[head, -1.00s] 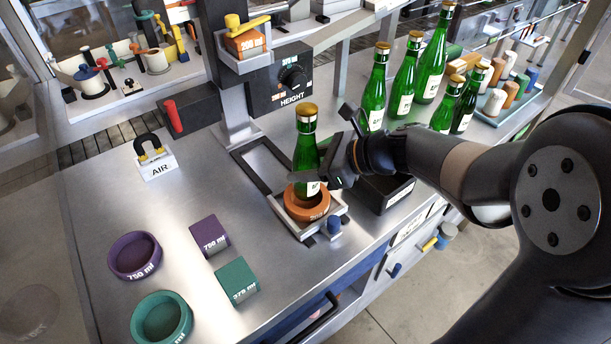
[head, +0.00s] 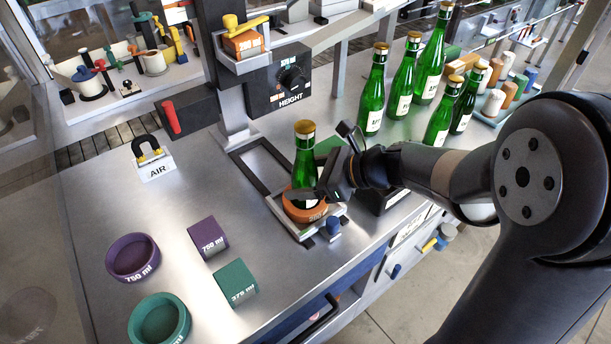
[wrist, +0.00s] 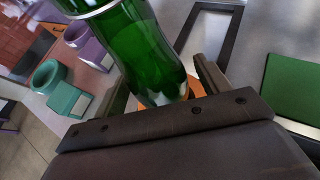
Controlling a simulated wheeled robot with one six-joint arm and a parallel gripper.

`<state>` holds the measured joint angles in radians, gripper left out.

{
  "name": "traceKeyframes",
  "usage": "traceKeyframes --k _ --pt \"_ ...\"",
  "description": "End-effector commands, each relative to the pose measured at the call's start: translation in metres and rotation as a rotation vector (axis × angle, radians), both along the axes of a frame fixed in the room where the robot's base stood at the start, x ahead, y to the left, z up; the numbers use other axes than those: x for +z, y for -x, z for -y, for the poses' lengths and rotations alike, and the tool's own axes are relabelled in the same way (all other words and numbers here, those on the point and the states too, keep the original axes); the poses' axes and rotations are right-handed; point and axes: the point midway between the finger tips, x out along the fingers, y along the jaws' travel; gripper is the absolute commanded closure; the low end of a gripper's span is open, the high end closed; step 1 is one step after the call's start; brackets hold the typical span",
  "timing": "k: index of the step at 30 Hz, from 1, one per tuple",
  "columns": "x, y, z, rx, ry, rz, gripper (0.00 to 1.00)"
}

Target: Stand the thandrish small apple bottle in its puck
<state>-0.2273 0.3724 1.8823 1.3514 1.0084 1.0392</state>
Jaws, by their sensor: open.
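The green glass bottle (head: 304,160) with a gold cap stands upright in the orange puck (head: 302,210), which sits in a metal holder on the bench. In the wrist view the bottle (wrist: 140,50) fills the upper middle, its base down at the orange puck (wrist: 196,93). My gripper (head: 322,192) is low at the bottle, just above the puck rim. Its fingers (wrist: 165,88) are open, one on each side of the bottle. The puck's inside is hidden, so how deep the base sits cannot be seen.
Several green bottles (head: 400,85) stand at the back right. A purple puck (head: 132,257) and a teal puck (head: 160,320) lie at the left with matching blocks. The capsuling column (head: 232,105) rises behind the holder. A green panel (wrist: 292,85) lies right of the bottle.

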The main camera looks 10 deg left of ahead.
Motion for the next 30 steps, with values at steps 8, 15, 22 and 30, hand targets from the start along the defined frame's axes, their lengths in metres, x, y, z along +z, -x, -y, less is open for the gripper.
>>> traceKeyframes --k 8,15,22,30 --pt "0.006 0.000 0.000 0.000 0.000 0.001 0.28" --pt "0.023 0.003 0.036 -0.006 -0.001 0.004 0.28" --pt "0.045 0.008 0.076 -0.005 -0.001 0.004 0.28" --pt "0.059 0.011 0.101 -0.002 -0.001 0.001 0.28"
